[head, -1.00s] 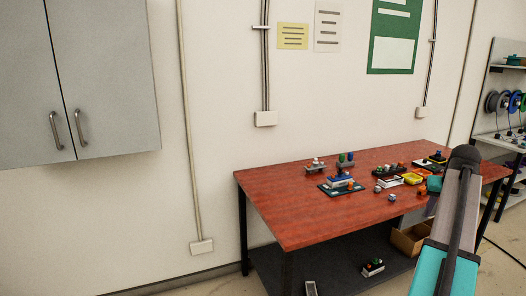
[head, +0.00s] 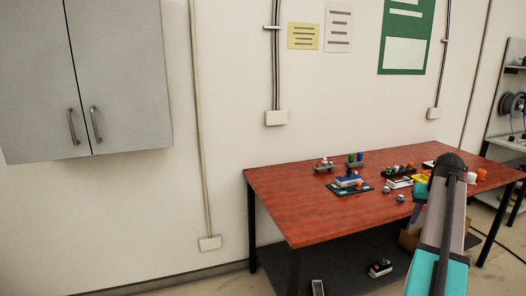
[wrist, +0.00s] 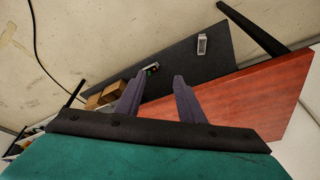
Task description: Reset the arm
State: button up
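My arm (head: 446,215), grey and teal with a dark joint on top, rises at the right of the head view, in front of the table's right part. My gripper (wrist: 158,77) shows in the wrist view as two dark purple fingers with a clear gap between them. It is open and nothing is between the fingers. Beyond the fingers are the table's dark lower shelf (wrist: 190,62) and the red tabletop (wrist: 262,98). The fingers cannot be made out in the head view.
A grey wall cabinet (head: 120,75) hangs at the left. Cardboard boxes (wrist: 110,93) show in the wrist view. Floor space lies left of the table.

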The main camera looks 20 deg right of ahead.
jog(key=w+a+f+n+y, duration=0.2)
jog(key=w+a+f, duration=0.5)
jog(key=a+f, duration=0.25)
jog(key=w+a+f+n+g+y, duration=0.1)
jog(key=a+f+n+g, duration=0.1)
jog(key=a+f, duration=1.2)
jog(key=w+a+f+n+g+y, duration=0.1)
jog(key=w+a+f+n+g, duration=0.1)
jog(key=a+f, duration=1.25)
jog(key=s+a+f+n+g, duration=0.1)
jog(key=s+a+f+g, duration=0.1)
jog(key=s+a+f, duration=0.55)
jog(key=s+a+f+n+g, duration=0.1)
jog(key=s+a+f, duration=0.4)
jog(key=a, duration=0.5)
jog(key=s+a+f+g, duration=0.1)
jog(key=s+a+f, duration=0.2)
jog(key=s, duration=0.6)
jog(key=s+a+f+h, duration=0.1)
jog(key=s+a+f, duration=0.2)
jog(key=s, duration=0.7)
jog(key=shift+f+g+h, duration=0.3)
jog(key=shift+f+g, duration=0.1)
jog(key=shift+f, duration=0.05)
jog(key=shift+s, duration=0.1)
